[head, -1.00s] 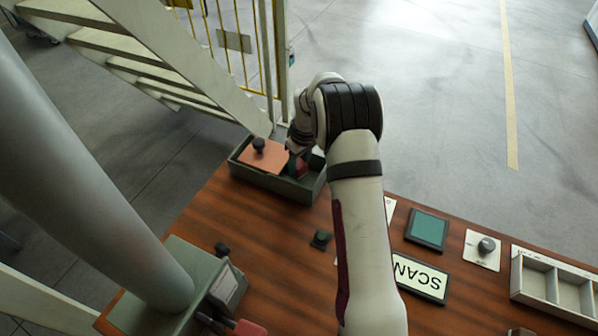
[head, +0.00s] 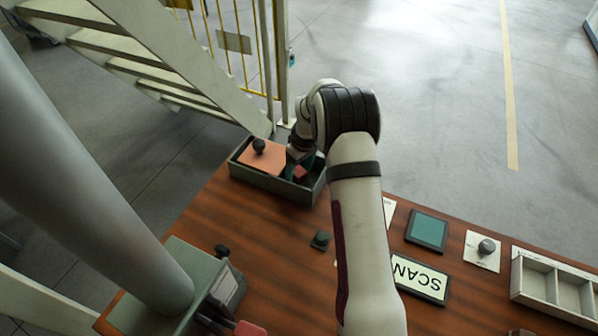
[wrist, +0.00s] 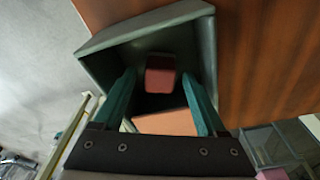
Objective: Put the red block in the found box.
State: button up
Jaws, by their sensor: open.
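The red block (head: 300,172) lies inside a grey-green box (head: 268,186) at the far left corner of the table. It also shows in the wrist view (wrist: 160,75), on the box floor near one wall. No label on the box is readable. An orange lid-like panel (head: 262,158) with a dark knob covers the box's left part. My gripper (head: 296,158) is over the open right part, partly hidden by my arm. In the wrist view its teal fingers (wrist: 160,102) are apart, with the block visible beyond the gap and nothing held.
A small dark green knobbed piece (head: 320,240) stands on the table in front of the box. To the right are a SCAN sign (head: 420,278), a teal-screened pad (head: 427,230), a knob plate (head: 483,250) and a compartment tray (head: 555,285). A grey column stands at left.

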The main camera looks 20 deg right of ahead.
notch_tip(320, 180, up, 11)
jog(key=s, duration=0.2)
jog(key=s+a+r+m, duration=0.3)
jog(key=s+a+r, duration=0.2)
jog(key=s+r, duration=0.3)
jog(key=s+a+m+g, duration=0.1)
jog(key=s+a+m, duration=0.2)
jog(key=s, duration=1)
jog(key=s+a+m+y, duration=0.1)
jog(key=s+a+m, duration=0.3)
jog(key=s, duration=1)
jog(key=shift+s+a+f+g, duration=0.15)
jog(key=shift+a+f+g, duration=0.05)
jog(key=shift+a+g, duration=0.2)
jog(key=shift+d, duration=0.1)
